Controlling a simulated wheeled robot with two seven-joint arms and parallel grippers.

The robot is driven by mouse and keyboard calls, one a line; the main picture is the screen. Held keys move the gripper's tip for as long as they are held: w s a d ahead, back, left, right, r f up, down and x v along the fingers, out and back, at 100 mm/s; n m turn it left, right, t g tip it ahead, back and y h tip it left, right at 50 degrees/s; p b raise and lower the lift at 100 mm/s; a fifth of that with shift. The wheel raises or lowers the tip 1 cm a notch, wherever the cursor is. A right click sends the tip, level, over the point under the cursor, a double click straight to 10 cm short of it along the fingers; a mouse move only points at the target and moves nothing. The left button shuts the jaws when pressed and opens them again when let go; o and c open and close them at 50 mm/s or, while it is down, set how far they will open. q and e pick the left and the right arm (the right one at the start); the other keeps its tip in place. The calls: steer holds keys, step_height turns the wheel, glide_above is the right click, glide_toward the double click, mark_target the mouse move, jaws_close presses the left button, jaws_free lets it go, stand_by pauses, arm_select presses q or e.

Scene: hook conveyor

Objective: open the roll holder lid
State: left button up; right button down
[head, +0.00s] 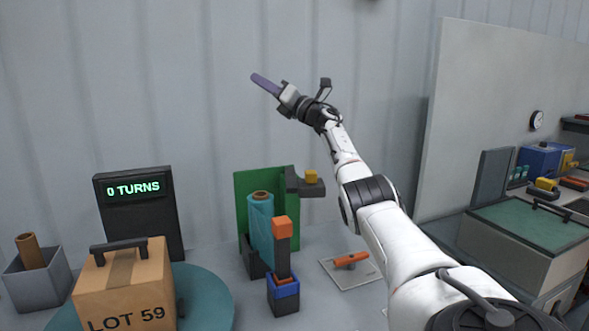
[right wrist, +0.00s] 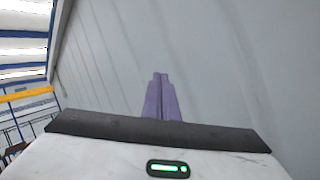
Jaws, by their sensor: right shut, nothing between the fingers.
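A teal roll (head: 260,222) with a brown core stands upright at a dark holder (head: 253,261), in front of an upright green panel (head: 283,206). I cannot tell which part is the lid. My right gripper (head: 254,76) is raised high above and behind the roll, apart from it, against the wall. Its purple fingers are together and empty; they also show side by side in the right wrist view (right wrist: 161,76), with only wall beyond them. My left gripper is not in view.
A dark post with an orange top (head: 282,228) stands just in front of the roll. A dark bracket with a yellow block (head: 311,177) is beside the panel. A LOT 59 box (head: 118,286) sits on a teal turntable (head: 210,300) at left. An orange-handled plate (head: 352,269) lies at right.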

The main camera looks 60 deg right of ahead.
steer(key=w+d+r+m+g+h, duration=0.1)
steer(key=d+r+m+g+h, duration=0.2)
steer(key=m+h, duration=0.45)
steer(key=d+r+m+g+h, duration=0.25)
steer(key=m+h, duration=0.35)
steer(key=m, duration=0.3)
steer(key=s+a+f+m+g+y, duration=0.1)
steer(key=s+a+f+m+g, duration=0.3)
steer(key=m+g, duration=0.5)
steer(key=s+a+f+m+g+y, duration=0.1)
steer(key=s+a+f+m+g, duration=0.15)
steer(key=f+m+g, duration=0.7)
steer(key=s+a+f+m+g+y, duration=0.1)
steer(key=s+a+f+m+y, duration=0.2)
steer(key=a, duration=0.5)
steer(key=s+a+f+m+y, duration=0.2)
steer(key=a+m+y, duration=0.15)
steer(key=a, duration=0.45)
glide_toward(302, 182)
steer(key=shift+y, duration=0.4)
steer(key=f, duration=0.1)
steer(key=w+d+f, duration=0.1)
steer(key=w+f, duration=0.1)
steer(key=shift+w+d+f, duration=0.15)
steer(key=shift+d+f, duration=0.15)
steer(key=shift+s+d, duration=0.55)
steer(key=shift+s, duration=0.3)
steer(key=shift+s+d, duration=0.5)
steer(key=shift+s, duration=0.35)
